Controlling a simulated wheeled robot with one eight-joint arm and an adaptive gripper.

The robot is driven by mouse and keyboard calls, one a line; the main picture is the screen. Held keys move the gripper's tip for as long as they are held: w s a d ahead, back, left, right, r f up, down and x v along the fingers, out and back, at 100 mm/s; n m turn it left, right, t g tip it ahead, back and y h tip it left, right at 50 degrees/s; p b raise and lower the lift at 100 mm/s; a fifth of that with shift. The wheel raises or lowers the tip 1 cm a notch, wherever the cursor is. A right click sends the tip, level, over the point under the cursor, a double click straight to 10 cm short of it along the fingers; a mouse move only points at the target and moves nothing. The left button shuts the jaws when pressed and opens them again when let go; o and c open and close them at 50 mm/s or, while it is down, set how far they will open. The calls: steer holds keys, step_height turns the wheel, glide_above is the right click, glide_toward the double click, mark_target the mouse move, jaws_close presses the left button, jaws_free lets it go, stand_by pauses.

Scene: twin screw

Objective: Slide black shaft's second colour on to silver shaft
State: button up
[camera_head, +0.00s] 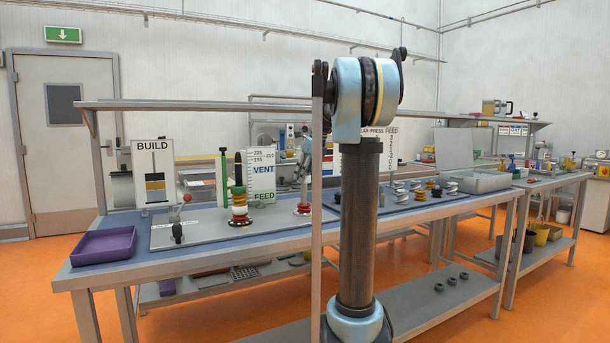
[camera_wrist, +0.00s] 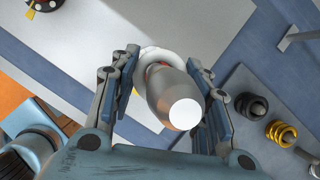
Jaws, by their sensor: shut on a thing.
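The silver shaft (camera_wrist: 173,95) points up toward the wrist camera, between my fingers. A white ring (camera_wrist: 157,53) sits around the silver shaft between my fingertips, with a little red showing beside it. My gripper (camera_wrist: 157,65) appears shut on this white ring. In the head view my gripper (camera_head: 305,165) is small and partly hidden behind my arm. Below it, red and white pieces (camera_head: 303,208) sit low on the board.
A BUILD card (camera_head: 154,172) and a VENT FEED card (camera_head: 262,177) stand at the back. A purple tray (camera_head: 104,246) is at the front left corner. A lever handle (camera_head: 177,232) rises from the board. Black, yellow and white coiled pieces (camera_head: 418,190) stand to the right.

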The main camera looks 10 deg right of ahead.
mark_target(307, 182)
steer(key=shift+f, duration=2.9)
steer(key=o, duration=1.1)
steer(key=shift+o, duration=0.2)
steer(key=shift+r, duration=0.1)
steer(key=v, duration=1.1)
steer(key=shift+s+r, duration=0.15)
steer(key=shift+r, duration=0.2)
steer(key=shift+d, duration=0.1)
